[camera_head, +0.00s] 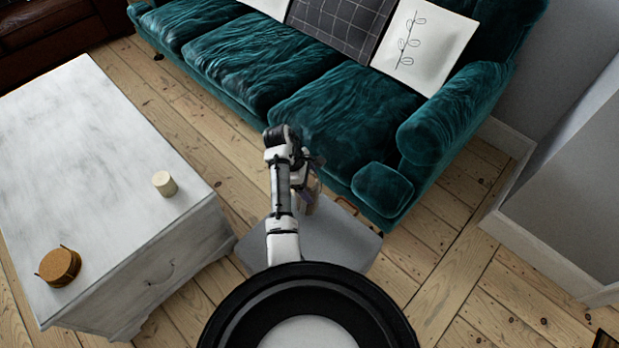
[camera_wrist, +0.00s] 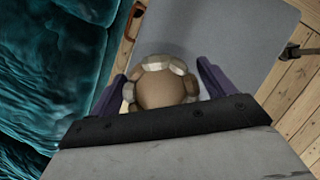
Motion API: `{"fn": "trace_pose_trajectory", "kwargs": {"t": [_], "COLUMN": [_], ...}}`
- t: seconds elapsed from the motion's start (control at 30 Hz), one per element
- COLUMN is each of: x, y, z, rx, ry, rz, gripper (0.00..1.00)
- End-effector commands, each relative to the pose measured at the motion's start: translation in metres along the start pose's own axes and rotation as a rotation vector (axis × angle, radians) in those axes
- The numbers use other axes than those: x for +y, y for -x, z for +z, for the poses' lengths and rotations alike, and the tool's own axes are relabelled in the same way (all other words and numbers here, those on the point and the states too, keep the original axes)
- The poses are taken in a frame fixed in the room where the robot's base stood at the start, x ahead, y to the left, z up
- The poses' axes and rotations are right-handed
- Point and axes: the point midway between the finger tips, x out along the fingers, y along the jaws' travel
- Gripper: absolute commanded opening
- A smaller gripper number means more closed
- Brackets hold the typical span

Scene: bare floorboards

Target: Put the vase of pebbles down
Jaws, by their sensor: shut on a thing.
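The vase of pebbles (camera_wrist: 160,88) shows in the wrist view from above, with a ring of pale and brown stones around a round tan middle. My gripper (camera_wrist: 160,82) has its purple fingers on either side of it and is shut on it. In the head view my gripper (camera_head: 311,192) hangs over or near a grey flat surface (camera_head: 335,238) in front of the sofa. The vase is largely hidden by my arm there. I cannot tell whether its base touches the grey surface, which also shows below it in the wrist view (camera_wrist: 225,35).
A green velvet sofa (camera_head: 260,75) with cushions stands close behind my gripper. A whitewashed cabinet (camera_head: 95,165) at left carries a cream candle (camera_head: 164,184) and a round brown coaster stack (camera_head: 59,267). Bare floorboards (camera_head: 430,235) lie to the right, before a white-edged wall recess.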

Motion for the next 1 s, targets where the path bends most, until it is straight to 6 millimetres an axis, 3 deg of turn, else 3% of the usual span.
{"fn": "trace_pose_trajectory", "kwargs": {"t": [0.23, 0.67, 0.7, 0.83, 1.0], "x": [0.001, 0.001, 0.0, 0.0, 0.0], "y": [-0.024, -0.029, -0.032, -0.032, -0.032], "z": [-0.011, -0.012, -0.013, -0.013, -0.013], "rx": [0.001, 0.0, 0.0, 0.0, 0.0], "ry": [-0.001, -0.002, 0.0, 0.0, 0.0], "rz": [0.004, 0.004, -0.001, -0.001, -0.001], "gripper": [0.11, 0.11, 0.83, 1.0, 1.0]}}
